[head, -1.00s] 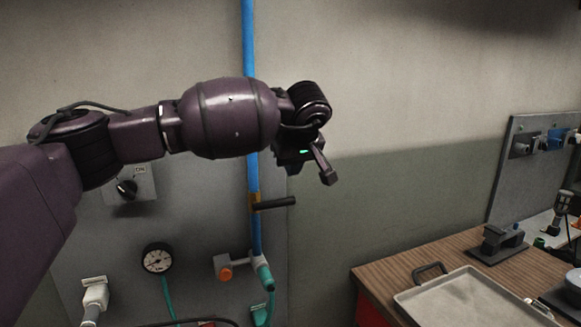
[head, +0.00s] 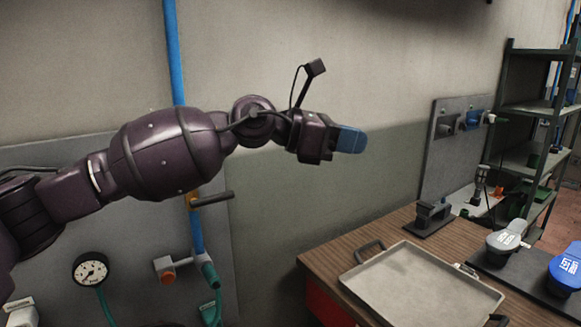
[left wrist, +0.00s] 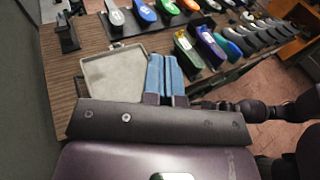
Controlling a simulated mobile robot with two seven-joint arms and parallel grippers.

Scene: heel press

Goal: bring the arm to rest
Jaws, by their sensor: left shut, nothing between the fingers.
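My left arm comes in from the left in the head view, raised in front of the wall. My left gripper (head: 350,140) has blue fingers and points to the right, in the air above the back of the wooden bench. In the left wrist view its two blue fingers (left wrist: 165,75) lie side by side, shut with nothing between them. They overlap the right edge of the tray in that picture but hold nothing. My right gripper cannot be made out in the head view.
A grey tray (head: 375,285) lies on the wooden bench (head: 330,252). Several coloured heel-shaped items stand on the bench, including a blue one (head: 566,272). Green shelves (head: 530,108) are at right. On the left wall panel are a gauge (head: 90,270) and a blue pipe (head: 174,60).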

